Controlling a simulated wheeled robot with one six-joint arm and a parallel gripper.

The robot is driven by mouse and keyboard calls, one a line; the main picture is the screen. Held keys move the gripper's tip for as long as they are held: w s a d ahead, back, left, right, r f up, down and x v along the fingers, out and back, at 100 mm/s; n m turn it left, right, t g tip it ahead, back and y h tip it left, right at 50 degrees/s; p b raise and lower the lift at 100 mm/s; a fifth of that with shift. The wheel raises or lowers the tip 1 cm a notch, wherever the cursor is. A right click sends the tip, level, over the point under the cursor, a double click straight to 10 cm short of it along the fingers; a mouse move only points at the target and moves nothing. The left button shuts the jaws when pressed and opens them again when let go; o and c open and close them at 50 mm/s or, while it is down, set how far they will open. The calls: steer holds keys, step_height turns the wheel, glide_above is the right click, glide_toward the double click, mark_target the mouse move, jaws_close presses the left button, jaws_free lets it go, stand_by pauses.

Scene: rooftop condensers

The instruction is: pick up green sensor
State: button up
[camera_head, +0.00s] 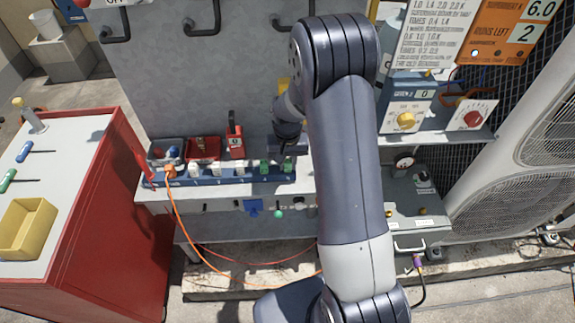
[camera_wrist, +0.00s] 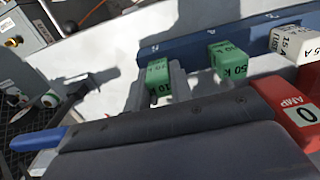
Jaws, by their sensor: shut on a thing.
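Two green sensors show by the right end of the blue rack (camera_head: 215,178). The right one (camera_head: 286,167) is just below my gripper (camera_head: 287,149). The left one (camera_head: 264,166) stands in the rack beside it. In the wrist view, the grey fingers of my gripper (camera_wrist: 159,88) are shut on a green sensor (camera_wrist: 158,74) marked with a K label. The other green sensor (camera_wrist: 228,57), marked 50 K, stands apart from the fingers. The held sensor's lower end is hidden, so I cannot tell whether it is still seated in the rack.
An orange cable (camera_head: 181,225) hangs from the rack's left end. A red cabinet (camera_head: 105,220) stands left; a control panel (camera_head: 428,115) is right.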

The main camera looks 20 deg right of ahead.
mark_target(288, 161)
jaws_close()
steer(key=shift+r, duration=0.1)
step_height(288, 161, up, 10)
steer(key=shift+f+b, duration=0.1)
steer(key=shift+b, duration=0.6)
steer(key=shift+o, duration=0.5)
jaws_free()
jaws_close()
